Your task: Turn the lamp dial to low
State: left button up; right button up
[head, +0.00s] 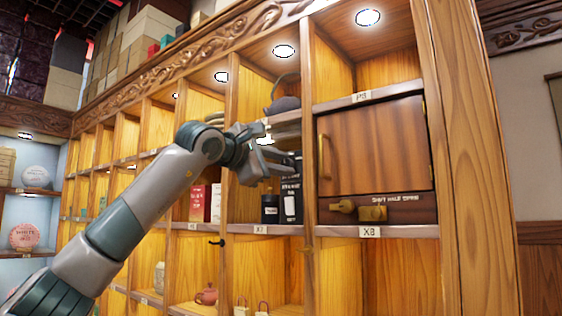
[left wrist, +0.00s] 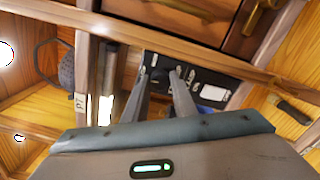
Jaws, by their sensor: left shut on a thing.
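My left gripper (head: 283,166) reaches into the shelf bay left of the wooden door. In the left wrist view its two fingers (left wrist: 167,72) close in on the face of a black panel (left wrist: 200,80) with white marks and a white label. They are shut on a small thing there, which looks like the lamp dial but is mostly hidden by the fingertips. Its setting cannot be read. The black panel also shows in the head view (head: 291,200), just below the fingers. My right gripper is in neither view.
Right of the gripper is a closed wooden door (head: 375,145) with a brass handle. A dark teapot (head: 283,95) stands on the shelf above. A dark tin (head: 270,209) and a red box (head: 197,204) stand nearby. Wooden dividers stand close around the gripper.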

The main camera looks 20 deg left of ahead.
pick_arm(q)
jog(key=shift+m, duration=0.5)
jog(key=o, duration=1)
jog(key=shift+d, duration=0.1)
jog(key=shift+o, duration=0.2)
jog(key=shift+s, duration=0.1)
